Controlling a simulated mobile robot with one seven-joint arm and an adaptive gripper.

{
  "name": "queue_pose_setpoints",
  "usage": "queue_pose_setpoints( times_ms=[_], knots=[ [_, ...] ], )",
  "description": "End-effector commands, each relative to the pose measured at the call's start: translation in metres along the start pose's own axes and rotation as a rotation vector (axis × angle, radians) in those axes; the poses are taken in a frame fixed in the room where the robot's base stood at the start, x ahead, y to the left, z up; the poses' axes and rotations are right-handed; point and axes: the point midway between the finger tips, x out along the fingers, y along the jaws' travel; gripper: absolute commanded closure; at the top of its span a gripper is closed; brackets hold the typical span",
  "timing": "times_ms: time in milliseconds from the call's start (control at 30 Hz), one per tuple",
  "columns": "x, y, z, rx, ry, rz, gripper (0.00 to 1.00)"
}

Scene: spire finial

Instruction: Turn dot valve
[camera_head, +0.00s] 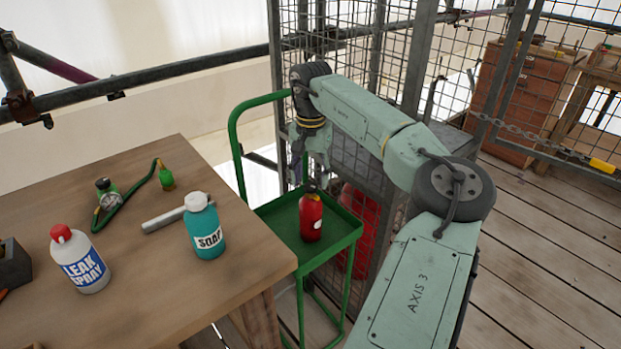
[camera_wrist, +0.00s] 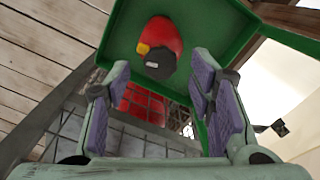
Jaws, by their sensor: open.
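A small red cylinder (camera_head: 311,220) with a pale mark on its front stands on the green cart's tray. Its dark top, which may be the valve, shows in the head view (camera_head: 310,190). In the wrist view the red cylinder (camera_wrist: 166,33) shows a dark cap (camera_wrist: 160,64) and a yellow piece (camera_wrist: 143,48). My gripper (camera_head: 310,172) is just above the cylinder. In the wrist view my gripper (camera_wrist: 160,72) has its purple-padded fingers apart, with the dark cap between them in the picture. I cannot tell whether they touch it.
The green cart (camera_head: 345,238) stands beside a wire mesh cage (camera_head: 350,160); a larger red cylinder (camera_head: 360,225) is behind the cart. The wooden table (camera_head: 150,270) at left holds a soap bottle (camera_head: 206,235), leak spray (camera_head: 82,268), a gauge with hose (camera_head: 108,195) and a metal tube (camera_head: 163,220).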

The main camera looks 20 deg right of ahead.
Motion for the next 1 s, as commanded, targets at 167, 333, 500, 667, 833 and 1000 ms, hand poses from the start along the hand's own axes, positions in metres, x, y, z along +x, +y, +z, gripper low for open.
queue_pose_setpoints(
  times_ms=[167,333,500,667,833,1000],
  knots=[
    [0.015,0.000,0.000,0.001,0.000,0.000,0.51],
    [0.019,0.000,0.000,0.000,0.001,0.000,0.51],
    [0.018,0.000,0.000,0.000,0.001,0.000,0.52],
    [0.018,0.000,0.000,0.000,0.001,-0.001,0.63],
    [0.018,-0.001,0.000,0.000,0.001,-0.001,0.74],
    [0.018,-0.001,0.000,0.000,0.001,-0.001,0.86]
  ],
)
